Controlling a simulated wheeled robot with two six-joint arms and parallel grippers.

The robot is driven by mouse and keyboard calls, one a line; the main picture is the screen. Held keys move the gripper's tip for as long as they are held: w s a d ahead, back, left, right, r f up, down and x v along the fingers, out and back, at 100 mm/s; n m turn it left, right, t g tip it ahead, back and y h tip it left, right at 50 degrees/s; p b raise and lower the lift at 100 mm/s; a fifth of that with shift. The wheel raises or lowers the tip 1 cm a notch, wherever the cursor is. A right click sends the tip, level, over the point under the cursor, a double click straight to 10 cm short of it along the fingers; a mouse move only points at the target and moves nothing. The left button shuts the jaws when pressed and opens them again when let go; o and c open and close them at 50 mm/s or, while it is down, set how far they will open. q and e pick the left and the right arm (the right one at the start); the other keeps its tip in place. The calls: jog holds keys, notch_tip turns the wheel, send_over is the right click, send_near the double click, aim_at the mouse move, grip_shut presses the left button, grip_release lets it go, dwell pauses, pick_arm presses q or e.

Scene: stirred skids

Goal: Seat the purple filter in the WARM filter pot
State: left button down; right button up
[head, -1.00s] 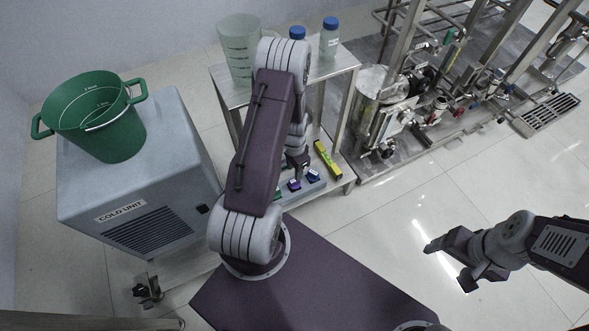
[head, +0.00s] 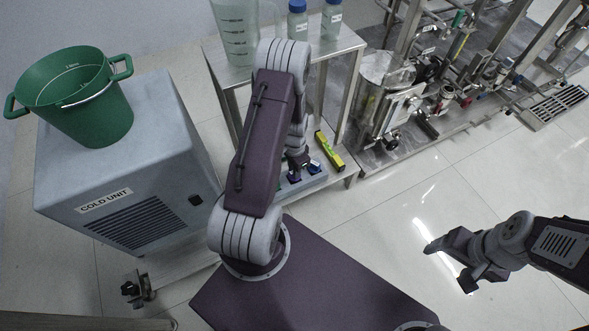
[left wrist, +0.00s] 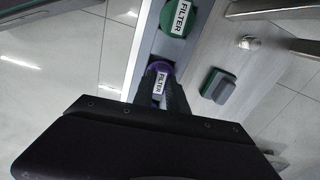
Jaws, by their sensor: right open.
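The purple filter (left wrist: 160,68) carries a white FILTER label and lies between the two dark fingers of my left gripper (left wrist: 161,92) in the left wrist view. I cannot tell whether the fingers press on it. In the head view my left gripper (head: 301,163) is low over the cart's lower shelf, near small purple and blue pieces. My right gripper (head: 455,265) is open and empty over the floor at the right. No pot labelled WARM is readable.
A green filter (left wrist: 178,18) sits beside the purple one. A green bucket (head: 75,100) stands on the COLD UNIT (head: 120,190). The cart's top (head: 335,42) holds a jug (head: 236,35) and blue-capped bottles. A yellow level (head: 329,151) lies on the lower shelf. Pipework fills the back right.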

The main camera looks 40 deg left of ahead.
pick_arm(q)
jog(key=shift+r, duration=0.15)
jog(key=shift+r+p, duration=0.45)
jog(key=shift+p, duration=0.3)
notch_tip(320, 180, up, 4)
jog(key=p, duration=0.4)
jog(key=shift+r, duration=0.15)
dwell(1.2)
